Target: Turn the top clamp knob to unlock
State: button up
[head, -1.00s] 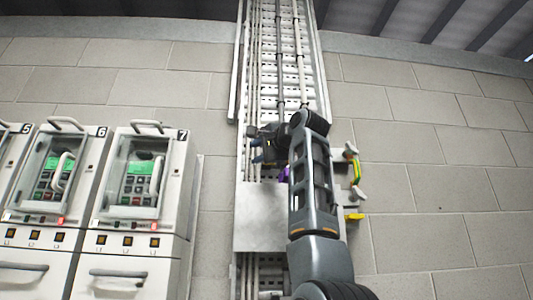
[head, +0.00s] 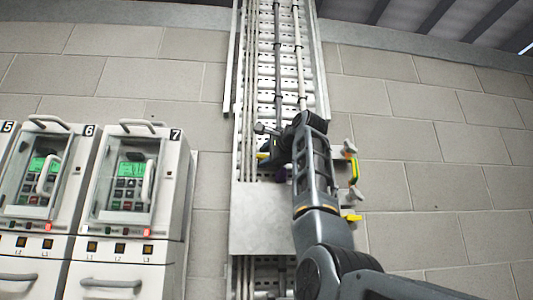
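My gripper (head: 271,146) is at the end of my dark arm, in front of the cable tray above the grey cover plate. Its fingers are small, dark and partly hidden by my wrist, so I cannot tell whether they are open or hold anything. A small yellow part (head: 262,155) shows at its left, and a purple part (head: 280,174) just below it. To the right of my arm, a pale knob-like part (head: 348,147) sits at the top of a yellow-green strip (head: 354,171). A second pale part (head: 357,194) is at its lower end. I cannot tell which part is the top clamp knob.
The metal cable tray (head: 233,90) runs up the block wall with cables on it. The grey cover plate (head: 258,218) is below my gripper. A yellow tab (head: 352,216) sticks out at right. Drive cabinet 7 (head: 172,190) and cabinet 6 stand at left. The right wall is bare.

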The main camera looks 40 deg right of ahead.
grip_shut()
dwell(0.3)
jog(key=shift+n, duration=0.3)
jog(key=n+g, duration=0.1)
jog(key=n, duration=0.2)
jog(key=shift+r+g, duration=0.1)
jog(key=shift+g, duration=0.2)
jog(key=shift+w+a+n+g+h, duration=0.1)
jog(key=shift+n+g+h, duration=0.6)
jog(key=shift+n, duration=0.95)
jog(key=shift+w+a+n+g+h, duration=0.1)
jog(key=shift+n+g+h, duration=0.4)
jog(key=shift+n+g, duration=0.75)
jog(key=shift+a+n+g+h, duration=0.1)
jog(key=shift+n+g+h, duration=0.45)
jog(key=shift+n, duration=1.45)
